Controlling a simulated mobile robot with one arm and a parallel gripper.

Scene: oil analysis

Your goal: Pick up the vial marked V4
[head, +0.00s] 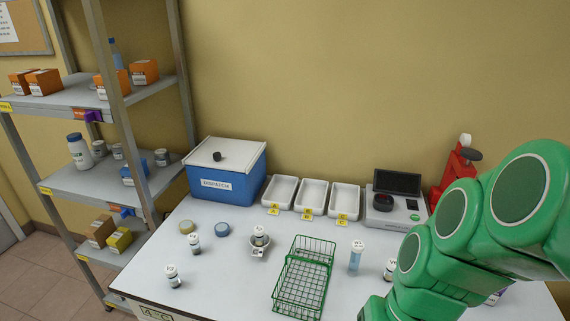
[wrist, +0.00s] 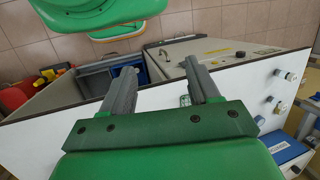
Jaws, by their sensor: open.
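Several small capped vials stand on the white table in the head view. One vial (head: 172,276) is at the front left, another vial (head: 194,243) stands behind it, and a third vial (head: 260,236) sits on a small white dish. Another vial (head: 390,268) is partly hidden by my green arm at the right. Their labels are too small to read surely, so I cannot tell which is V4. My gripper (wrist: 164,84) is open and empty in the wrist view, its two grey fingers apart. The vials at the right of that view (wrist: 280,107) are clear of it.
A green wire basket (head: 303,279) and a tall capped tube (head: 356,257) stand mid-table. Behind are a blue dispatch box (head: 228,184), white trays (head: 312,193) and a grey instrument (head: 397,203). A loaded shelf rack (head: 80,175) stands left.

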